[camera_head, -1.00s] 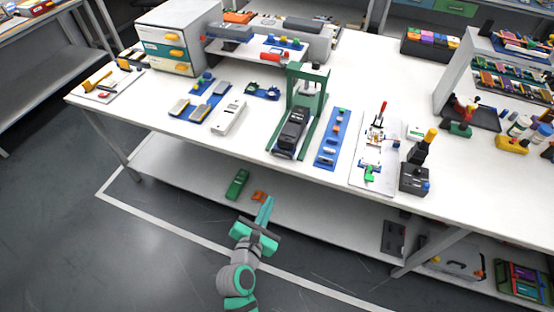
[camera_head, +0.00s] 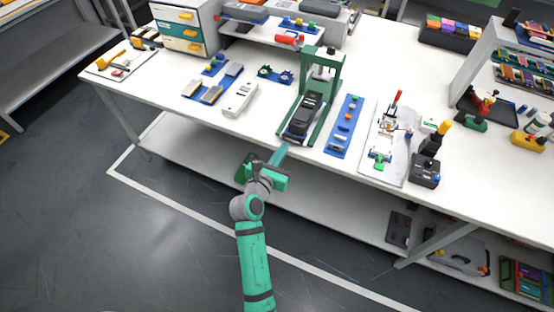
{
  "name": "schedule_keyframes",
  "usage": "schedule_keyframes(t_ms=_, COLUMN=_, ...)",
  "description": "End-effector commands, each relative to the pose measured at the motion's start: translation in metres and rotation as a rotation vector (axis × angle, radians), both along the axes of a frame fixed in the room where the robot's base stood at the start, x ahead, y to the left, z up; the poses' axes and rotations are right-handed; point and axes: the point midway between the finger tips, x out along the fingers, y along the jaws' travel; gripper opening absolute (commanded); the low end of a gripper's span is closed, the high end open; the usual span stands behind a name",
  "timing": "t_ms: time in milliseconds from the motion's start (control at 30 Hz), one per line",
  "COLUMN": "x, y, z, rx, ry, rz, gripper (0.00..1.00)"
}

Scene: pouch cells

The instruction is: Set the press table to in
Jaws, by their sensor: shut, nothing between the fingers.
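The press (camera_head: 335,85) is a green frame standing on the white bench. Its dark sliding table (camera_head: 303,117) lies low in the frame, towards the bench's front edge; I cannot tell its exact setting. My gripper (camera_head: 283,151) is shut and empty. It appears just in front of the bench's front edge, below and left of the press table, apart from it in the picture.
A blue strip with small parts (camera_head: 344,126) lies right of the press. A white board with a red-handled clamp (camera_head: 384,150) is further right. A white block (camera_head: 240,99) and blue trays (camera_head: 209,91) lie left. A lower shelf (camera_head: 190,154) runs under the bench.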

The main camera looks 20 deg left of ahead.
Motion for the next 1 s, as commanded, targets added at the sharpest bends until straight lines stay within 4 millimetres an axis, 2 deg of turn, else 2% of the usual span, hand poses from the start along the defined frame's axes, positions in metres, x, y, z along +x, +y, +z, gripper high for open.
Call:
schedule_keyframes(t_ms=100, x=0.018, y=0.0, z=-0.004, rx=0.0, ry=0.0, rz=0.0, gripper=0.0)
schedule_keyframes(t_ms=300, x=0.034, y=-0.001, z=-0.007, rx=0.001, ry=0.0, rz=0.0, gripper=0.0)
schedule_keyframes(t_ms=767, x=0.037, y=0.0, z=-0.008, rx=0.001, ry=0.0, rz=0.001, gripper=0.0)
schedule_keyframes(t_ms=1000, x=0.052, y=0.014, z=-0.007, rx=0.001, ry=0.0, rz=0.021, gripper=0.0)
